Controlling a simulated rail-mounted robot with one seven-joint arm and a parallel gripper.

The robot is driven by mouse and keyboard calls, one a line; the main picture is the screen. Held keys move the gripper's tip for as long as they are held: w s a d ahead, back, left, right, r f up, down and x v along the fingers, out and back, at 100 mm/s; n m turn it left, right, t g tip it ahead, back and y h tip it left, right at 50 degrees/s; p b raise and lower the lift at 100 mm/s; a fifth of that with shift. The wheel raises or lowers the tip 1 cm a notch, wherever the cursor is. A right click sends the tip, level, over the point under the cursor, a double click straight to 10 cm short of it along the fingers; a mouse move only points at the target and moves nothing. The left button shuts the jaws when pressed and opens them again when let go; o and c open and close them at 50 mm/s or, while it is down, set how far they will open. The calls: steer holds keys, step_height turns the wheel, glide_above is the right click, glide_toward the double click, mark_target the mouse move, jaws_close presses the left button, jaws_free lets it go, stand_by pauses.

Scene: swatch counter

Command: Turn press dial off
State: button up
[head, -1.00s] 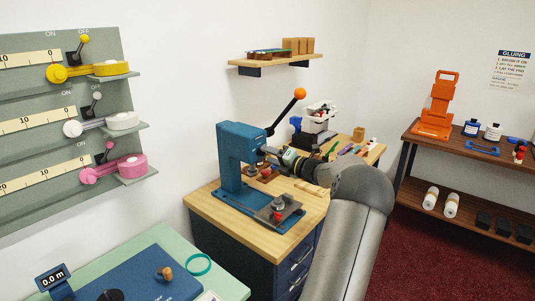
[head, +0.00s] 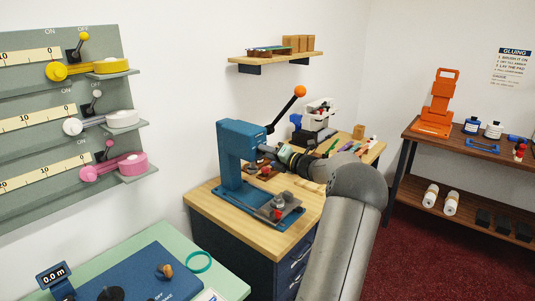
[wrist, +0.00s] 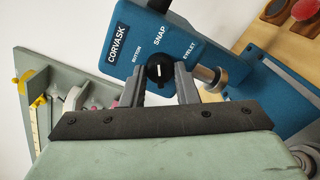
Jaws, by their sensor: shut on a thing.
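The blue press (head: 233,158) stands on the wooden-topped cabinet in the head view. In the wrist view its blue face (wrist: 118,45) reads CORVASK, with BUTTON, SNAP and EYELET labels around the dial. The black press dial (wrist: 158,72) is a round knob with a white mark, which points up toward SNAP in the picture. No OFF label shows here. My gripper (wrist: 160,78) is shut on the dial, one finger on each side. In the head view my gripper (head: 270,152) is at the press's right side, and the dial is hidden there.
The press has an orange-knobbed lever (head: 285,108) above my wrist and a metal plate (head: 280,209) at its base. The wooden top (head: 236,217) also carries a white bin (head: 320,112) and small tools behind my arm. A green-edged table (head: 145,241) is at front left.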

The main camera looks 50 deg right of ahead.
steer(key=n+b, duration=2)
steer(key=n, duration=0.3)
steer(key=shift+d, duration=0.15)
steer(key=shift+o, duration=0.2)
steer(key=shift+n+b, duration=0.35)
steer(key=shift+n, duration=0.05)
steer(key=shift+c, duration=0.2)
steer(key=o, duration=1)
steer(key=shift+s, duration=0.1)
